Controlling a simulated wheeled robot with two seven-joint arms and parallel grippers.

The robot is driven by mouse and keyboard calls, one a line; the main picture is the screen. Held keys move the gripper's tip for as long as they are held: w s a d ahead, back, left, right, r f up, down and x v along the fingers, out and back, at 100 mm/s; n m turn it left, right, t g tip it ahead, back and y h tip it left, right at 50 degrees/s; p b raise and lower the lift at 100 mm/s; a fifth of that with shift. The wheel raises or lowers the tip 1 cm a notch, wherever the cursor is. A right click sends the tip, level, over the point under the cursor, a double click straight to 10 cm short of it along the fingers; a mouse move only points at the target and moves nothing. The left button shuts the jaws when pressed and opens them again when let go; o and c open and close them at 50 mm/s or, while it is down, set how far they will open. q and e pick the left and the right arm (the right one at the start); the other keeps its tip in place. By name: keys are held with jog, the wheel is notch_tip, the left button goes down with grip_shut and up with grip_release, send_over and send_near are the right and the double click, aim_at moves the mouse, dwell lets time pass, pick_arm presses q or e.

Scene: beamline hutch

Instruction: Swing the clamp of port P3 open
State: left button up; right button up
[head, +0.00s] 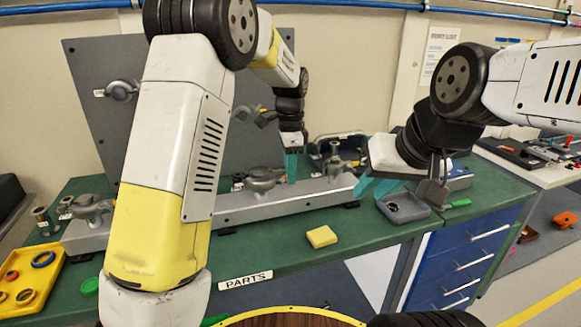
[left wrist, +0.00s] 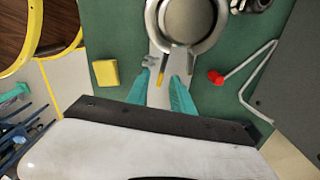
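A grey metal rail (head: 285,204) on the green bench carries several ports with round clamps. The middle clamp (head: 260,178) fills the top of the left wrist view as a metal ring (left wrist: 160,45). I cannot read port labels, so I cannot tell which clamp is P3's. My left gripper (head: 291,166) is just right of the middle clamp. In the left wrist view its teal fingers (left wrist: 164,88) are apart, with a yellow-marked clamp part between their tips; contact is unclear. My right gripper (head: 372,188) is at the rail's right end, fingers apart, with nothing visible between them.
A yellow block (head: 321,236) lies in front of the rail. A grey tray (head: 403,208) is at the right. A yellow tray with rings (head: 28,280) is at the left. A grey panel (head: 150,140) stands behind. A red-ended bent rod (left wrist: 243,80) lies beside the clamp.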

pick_arm(q)
grip_shut()
jog(key=shift+r, duration=0.1)
dwell(1.3)
